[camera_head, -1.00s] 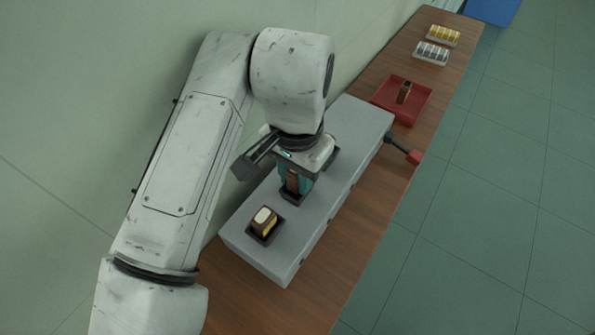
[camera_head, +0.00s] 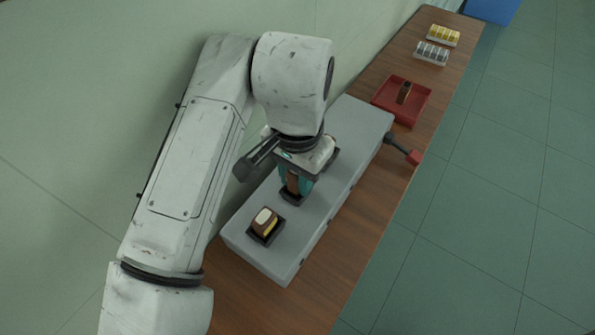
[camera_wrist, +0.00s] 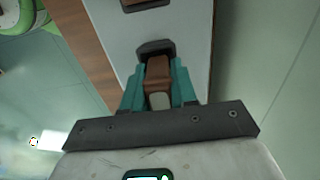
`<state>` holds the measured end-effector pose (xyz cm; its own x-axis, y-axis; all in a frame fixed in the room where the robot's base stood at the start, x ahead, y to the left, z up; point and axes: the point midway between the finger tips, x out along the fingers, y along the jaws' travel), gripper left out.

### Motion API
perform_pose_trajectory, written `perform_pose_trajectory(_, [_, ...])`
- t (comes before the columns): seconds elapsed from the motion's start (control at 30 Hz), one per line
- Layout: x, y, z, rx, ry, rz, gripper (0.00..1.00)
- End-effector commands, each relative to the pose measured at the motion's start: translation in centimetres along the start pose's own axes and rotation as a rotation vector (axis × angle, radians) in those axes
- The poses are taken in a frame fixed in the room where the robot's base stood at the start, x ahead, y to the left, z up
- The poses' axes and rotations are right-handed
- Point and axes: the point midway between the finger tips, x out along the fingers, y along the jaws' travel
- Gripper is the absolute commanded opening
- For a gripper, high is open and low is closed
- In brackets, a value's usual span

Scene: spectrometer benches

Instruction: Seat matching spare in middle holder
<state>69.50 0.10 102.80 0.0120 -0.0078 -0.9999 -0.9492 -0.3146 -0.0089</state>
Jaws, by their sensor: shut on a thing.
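My gripper (camera_head: 297,184) is over the grey spectrometer bench (camera_head: 335,195), pointing down at the middle holder (camera_head: 291,198). Its teal fingers are shut on a brown cuvette-like piece (camera_wrist: 158,72), which also shows between the fingers in the head view (camera_head: 292,182). The piece's lower end is at the dark holder (camera_wrist: 156,47); I cannot tell how deep it sits. The near holder (camera_head: 261,240) holds a brown piece with a pale top and a yellow patch (camera_head: 265,221). The far holder is hidden behind my arm in the head view.
A red tray (camera_head: 418,114) with one brown piece (camera_head: 404,92) stands beyond the bench. A lever with a red end (camera_head: 415,157) sticks out at the bench's right. Yellow (camera_head: 443,36) and silver (camera_head: 431,53) racks stand at the far table end.

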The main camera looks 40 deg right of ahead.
Motion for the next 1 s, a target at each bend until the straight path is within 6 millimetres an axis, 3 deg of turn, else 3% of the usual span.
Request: perform_pose_trajectory(1.0, [-0.9, 0.2, 0.1, 0.006, -0.012, 0.009, 0.0])
